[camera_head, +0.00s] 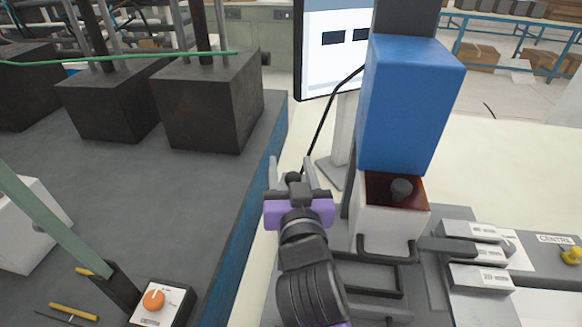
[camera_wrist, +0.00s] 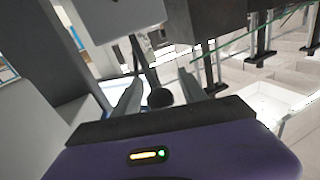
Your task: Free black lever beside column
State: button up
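A black ball knob (camera_head: 292,177), seemingly the end of the black lever, shows just ahead of my gripper, to the left of the column. A thin, curved black line (camera_head: 324,118) runs from the column's blue block (camera_head: 412,100) down toward it; I cannot tell whether it is the lever's rod or a cable. My gripper (camera_head: 291,172) is open, its two grey fingers on either side of the knob. In the wrist view the knob (camera_wrist: 160,97) sits between the fingertips, with gaps visible at both sides. The lever's base is hidden.
A grey bench with dark battery blocks (camera_head: 208,100) is at left, with an orange-knob box (camera_head: 154,299) in front. A monitor (camera_head: 335,48) stands behind my gripper. Right of it are a red-topped block (camera_head: 401,190) with a black knob and several grey labelled blocks (camera_head: 481,277).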

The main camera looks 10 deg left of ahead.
grip_shut()
dwell(1.3)
